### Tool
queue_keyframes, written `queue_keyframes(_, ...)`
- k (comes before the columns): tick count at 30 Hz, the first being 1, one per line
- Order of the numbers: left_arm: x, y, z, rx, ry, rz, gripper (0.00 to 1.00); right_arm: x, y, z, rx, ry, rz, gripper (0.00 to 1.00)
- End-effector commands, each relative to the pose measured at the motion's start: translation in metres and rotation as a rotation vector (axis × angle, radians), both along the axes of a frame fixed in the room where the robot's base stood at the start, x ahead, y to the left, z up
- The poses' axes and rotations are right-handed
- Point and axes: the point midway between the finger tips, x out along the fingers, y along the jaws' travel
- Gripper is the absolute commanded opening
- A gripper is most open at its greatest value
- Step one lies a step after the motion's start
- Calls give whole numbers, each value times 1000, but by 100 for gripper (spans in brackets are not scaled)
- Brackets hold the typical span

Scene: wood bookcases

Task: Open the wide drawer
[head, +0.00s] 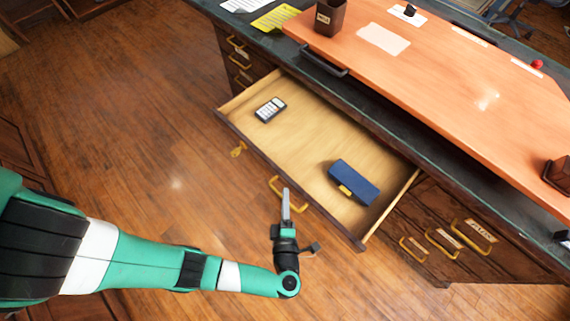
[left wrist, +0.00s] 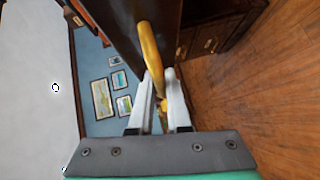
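The wide drawer (head: 312,128) is pulled far out of the desk, and its pale wooden inside shows. Its front faces the lower left and carries a curved yellow handle (head: 275,184). My left gripper (head: 286,193) is at this handle. In the left wrist view the handle (left wrist: 149,45) passes between the two fingers of the left gripper (left wrist: 160,85), which are closed in on it from both sides. My right gripper is in neither view.
A phone-like device (head: 270,109) and a blue case (head: 354,182) lie in the drawer. The orange-brown desktop (head: 450,75) is above it. Smaller drawers with yellow handles (head: 473,237) flank it. The wooden floor (head: 120,130) at left is clear.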

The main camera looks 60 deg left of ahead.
Motion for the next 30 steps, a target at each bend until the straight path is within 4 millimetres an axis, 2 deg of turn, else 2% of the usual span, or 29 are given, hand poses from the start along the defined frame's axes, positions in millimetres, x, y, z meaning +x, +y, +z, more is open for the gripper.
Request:
queue_keyframes(1,0,0,0,0,0,0,26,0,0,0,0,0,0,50)
queue_keyframes(4,0,0,0,0,0,0,43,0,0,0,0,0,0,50)
queue_keyframes(14,-1,-3,1,0,0,-2,43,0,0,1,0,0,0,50)
queue_keyframes(17,-5,-13,3,-1,1,-5,43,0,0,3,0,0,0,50)
queue_keyframes(20,-15,-31,7,-1,0,-7,43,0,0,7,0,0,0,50)
queue_keyframes(26,-38,-75,14,-1,-1,-7,43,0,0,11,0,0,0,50)
queue_keyframes(30,-48,-93,19,0,4,-4,43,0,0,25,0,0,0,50)
